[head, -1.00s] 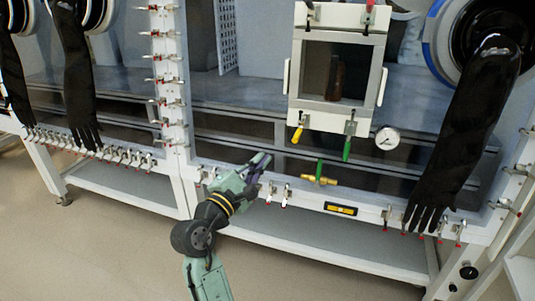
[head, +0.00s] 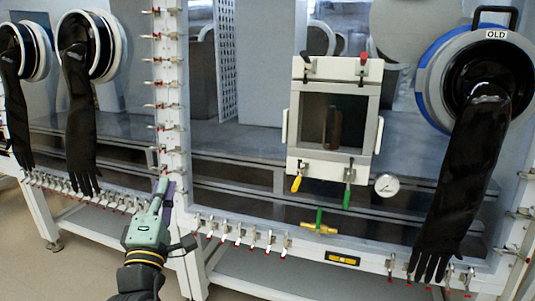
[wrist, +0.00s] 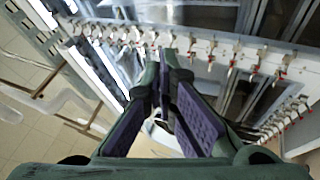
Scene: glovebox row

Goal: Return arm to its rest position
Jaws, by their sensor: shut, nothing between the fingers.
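My gripper (head: 163,195) is at the lower left of the head view, in front of the glovebox row's white corner post. Its fingers point up and away from me. In the wrist view my gripper (wrist: 166,100) shows two green fingers with purple pads, close together at the tips, with nothing held between them. The arm behind it runs down to the bottom edge of the head view. In the head view the gripper overlaps the post, and I cannot tell whether it touches it.
Black gloves hang at left (head: 80,120) and right (head: 465,180). A small white-framed hatch (head: 333,165) has yellow and green handles; a pressure gauge (head: 387,185) is beside it. Clamps (head: 240,233) line the lower rail. Open floor (head: 25,270) lies at lower left.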

